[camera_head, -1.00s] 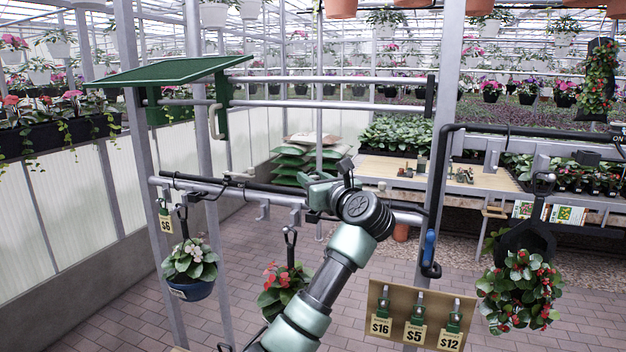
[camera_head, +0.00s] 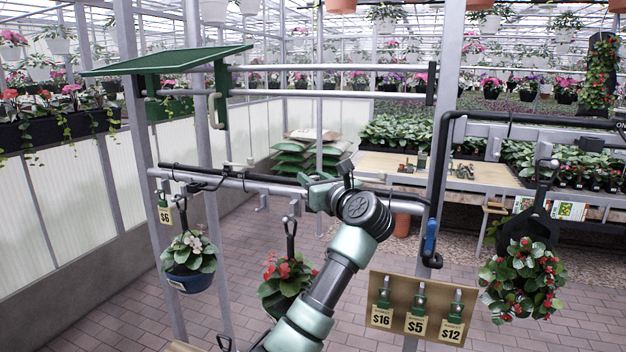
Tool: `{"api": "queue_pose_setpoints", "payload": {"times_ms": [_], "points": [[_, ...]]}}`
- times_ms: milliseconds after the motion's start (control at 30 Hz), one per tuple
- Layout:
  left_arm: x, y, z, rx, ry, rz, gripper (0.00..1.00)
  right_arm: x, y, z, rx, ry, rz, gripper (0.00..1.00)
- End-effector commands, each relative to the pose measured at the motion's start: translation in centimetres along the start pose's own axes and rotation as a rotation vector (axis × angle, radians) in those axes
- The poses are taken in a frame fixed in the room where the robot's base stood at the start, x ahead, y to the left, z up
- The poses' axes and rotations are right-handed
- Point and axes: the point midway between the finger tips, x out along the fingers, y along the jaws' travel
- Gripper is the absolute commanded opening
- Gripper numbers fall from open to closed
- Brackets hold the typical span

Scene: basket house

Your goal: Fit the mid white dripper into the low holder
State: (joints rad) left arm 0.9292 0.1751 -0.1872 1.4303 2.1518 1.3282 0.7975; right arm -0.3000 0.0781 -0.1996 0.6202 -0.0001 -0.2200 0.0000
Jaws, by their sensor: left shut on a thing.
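My left gripper (camera_head: 321,190) is in the middle, at the grey rail (camera_head: 235,184). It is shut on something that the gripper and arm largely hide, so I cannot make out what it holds. A black bar or hose (camera_head: 270,185) runs along the top of the rail to the gripper. A small whitish piece (camera_head: 237,165), perhaps a white dripper, shows just above the rail, left of the gripper. Small grey holders (camera_head: 262,202) hang under the rail; I cannot tell which is the low holder. My right gripper is not in view.
A white-flowered plant in a blue pot (camera_head: 189,265) and a red-flowered plant (camera_head: 285,283) hang below the rail. A price board (camera_head: 417,307) stands in front at right. A red-berried hanging plant (camera_head: 522,283) is farther right.

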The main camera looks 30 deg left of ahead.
Motion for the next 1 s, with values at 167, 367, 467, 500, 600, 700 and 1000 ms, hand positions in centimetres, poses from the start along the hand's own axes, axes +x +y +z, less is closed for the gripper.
{"api": "queue_pose_setpoints", "payload": {"times_ms": [167,367,467,500,600,700,1000], "points": [[0.0,0.0,-0.8,0.001,0.000,0.000,0.07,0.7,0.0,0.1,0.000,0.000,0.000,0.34],[0.0,0.0,-1.6,0.001,0.000,0.000,0.07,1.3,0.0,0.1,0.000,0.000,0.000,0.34],[0.0,0.0,-2.0,0.000,0.001,0.000,0.07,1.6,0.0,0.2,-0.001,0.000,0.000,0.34],[0.0,0.0,-2.2,0.000,0.001,0.000,0.07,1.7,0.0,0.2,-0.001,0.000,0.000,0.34],[0.0,-0.1,-2.6,0.000,0.002,0.000,0.07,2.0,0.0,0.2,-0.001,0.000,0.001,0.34],[0.0,-0.1,-2.9,0.000,0.001,0.000,0.07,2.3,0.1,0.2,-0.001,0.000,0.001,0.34],[0.0,-0.1,-2.9,0.001,0.001,0.000,0.38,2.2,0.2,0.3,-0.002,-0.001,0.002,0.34]]}}
